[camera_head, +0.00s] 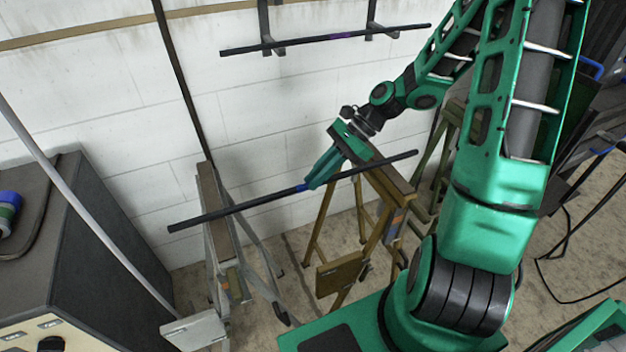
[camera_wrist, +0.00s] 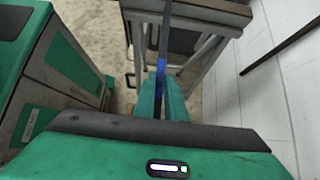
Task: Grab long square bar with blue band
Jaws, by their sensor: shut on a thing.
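The long dark bar with a blue band (camera_head: 240,207) runs across the two sawhorses in the head view, its right end higher in the picture. My gripper (camera_head: 312,183) is shut on this bar at its middle, right beside the blue band. In the wrist view the bar (camera_wrist: 165,38) extends away from my gripper (camera_wrist: 162,98), and the blue band shows just beyond the fingertips. Whether the bar touches the sawhorse tops I cannot tell.
A grey sawhorse (camera_head: 213,215) stands left and a brown one (camera_head: 385,182) right. Another dark bar with a purple band (camera_head: 342,36) rests on wall brackets. A dark cabinet (camera_head: 90,240) stands at left. The white block wall (camera_head: 120,90) is close behind.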

